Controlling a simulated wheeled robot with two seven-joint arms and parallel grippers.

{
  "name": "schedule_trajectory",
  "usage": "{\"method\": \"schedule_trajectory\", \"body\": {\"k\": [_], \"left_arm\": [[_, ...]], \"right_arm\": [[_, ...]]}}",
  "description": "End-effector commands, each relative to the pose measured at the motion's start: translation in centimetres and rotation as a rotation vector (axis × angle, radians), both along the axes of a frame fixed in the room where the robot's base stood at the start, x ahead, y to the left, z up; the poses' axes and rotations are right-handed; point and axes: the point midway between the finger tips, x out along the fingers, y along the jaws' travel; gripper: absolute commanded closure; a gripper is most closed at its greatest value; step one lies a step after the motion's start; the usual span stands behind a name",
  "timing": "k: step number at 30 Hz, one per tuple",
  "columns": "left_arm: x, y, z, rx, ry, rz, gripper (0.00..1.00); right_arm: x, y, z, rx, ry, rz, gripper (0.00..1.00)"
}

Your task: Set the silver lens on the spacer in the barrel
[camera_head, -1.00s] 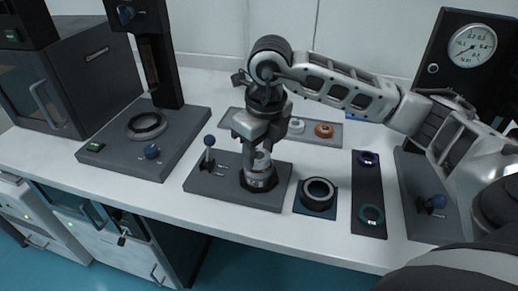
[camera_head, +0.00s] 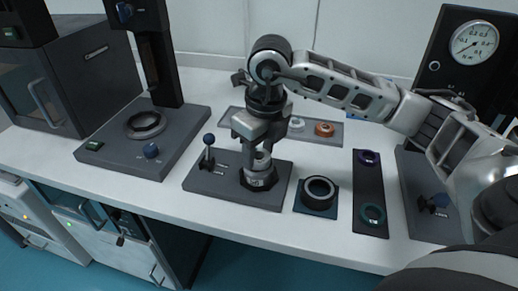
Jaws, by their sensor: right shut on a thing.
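The barrel (camera_head: 258,180) stands on a dark fixture plate (camera_head: 218,184) in the middle of the table. My right gripper (camera_head: 261,158) points down right over the barrel's mouth. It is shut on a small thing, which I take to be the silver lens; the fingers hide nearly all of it. Whether it touches anything inside the barrel cannot be told. The spacer is hidden inside the barrel. My left gripper is not in view.
A blue-knobbed lever (camera_head: 209,141) rises just left of the barrel. A black ring (camera_head: 319,191) sits on a blue mat to the right. A dark strip (camera_head: 369,188) holds a purple and a teal ring. Behind is a tray (camera_head: 335,142) with white and orange rings.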

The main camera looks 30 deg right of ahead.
Motion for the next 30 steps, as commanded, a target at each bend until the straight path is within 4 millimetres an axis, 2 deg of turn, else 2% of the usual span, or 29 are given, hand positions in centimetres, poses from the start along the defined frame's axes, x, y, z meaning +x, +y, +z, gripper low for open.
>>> {"method": "schedule_trajectory", "body": {"k": [26,27,29,30], "left_arm": [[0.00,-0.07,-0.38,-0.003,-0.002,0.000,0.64],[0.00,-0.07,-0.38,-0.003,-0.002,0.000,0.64],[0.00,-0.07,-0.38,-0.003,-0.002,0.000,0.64],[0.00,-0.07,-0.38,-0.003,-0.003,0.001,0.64]], "right_arm": [[0.00,0.01,-0.21,0.000,0.000,0.000,0.79],[-0.01,0.01,-0.22,0.000,0.000,0.000,0.45],[0.00,0.01,-0.23,0.000,0.000,0.000,0.31],[0.00,0.01,-0.23,0.000,0.000,0.000,0.31]]}}
